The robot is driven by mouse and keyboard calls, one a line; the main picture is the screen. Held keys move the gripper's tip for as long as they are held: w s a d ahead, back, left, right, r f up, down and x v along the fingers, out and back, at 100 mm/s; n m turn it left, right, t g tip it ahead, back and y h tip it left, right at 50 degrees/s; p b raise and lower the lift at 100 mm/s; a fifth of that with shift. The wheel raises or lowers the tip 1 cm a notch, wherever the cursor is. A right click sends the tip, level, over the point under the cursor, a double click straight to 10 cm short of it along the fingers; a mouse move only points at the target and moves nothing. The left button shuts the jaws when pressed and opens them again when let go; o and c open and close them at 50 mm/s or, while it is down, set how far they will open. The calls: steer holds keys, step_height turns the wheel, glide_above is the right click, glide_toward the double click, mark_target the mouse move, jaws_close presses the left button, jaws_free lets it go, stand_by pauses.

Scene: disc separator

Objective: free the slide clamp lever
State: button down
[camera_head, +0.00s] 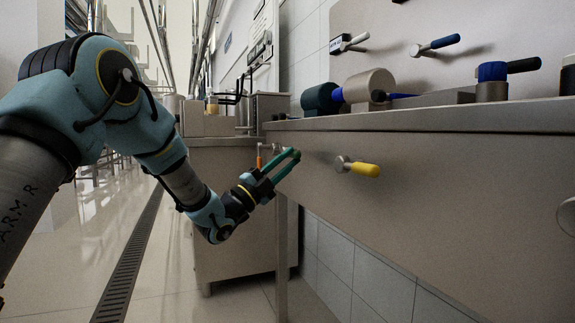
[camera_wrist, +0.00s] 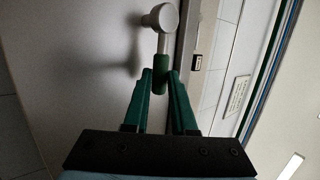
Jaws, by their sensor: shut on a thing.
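My gripper (camera_head: 290,160) is at the front face of the bench, near its far left end. In the wrist view, my gripper (camera_wrist: 161,82) has its two green fingers on either side of a lever's green handle (camera_wrist: 160,74) and is shut on it. The lever's metal shaft runs up to a round metal hub (camera_wrist: 160,17) on the panel. No label shows which lever is the slide clamp lever. In the head view the held handle is hidden or too small to make out.
A yellow-handled lever (camera_head: 363,169) sticks out of the bench front (camera_head: 430,190) to the right of my gripper. An orange-handled part (camera_head: 259,159) is just left of it. Cylindrical parts (camera_head: 369,86) stand on the bench top.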

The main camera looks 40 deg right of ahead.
steer(key=c, duration=0.7)
jaws_free()
steer(key=p+v, duration=0.1)
steer(key=v, duration=1)
steer(key=shift+p, duration=0.35)
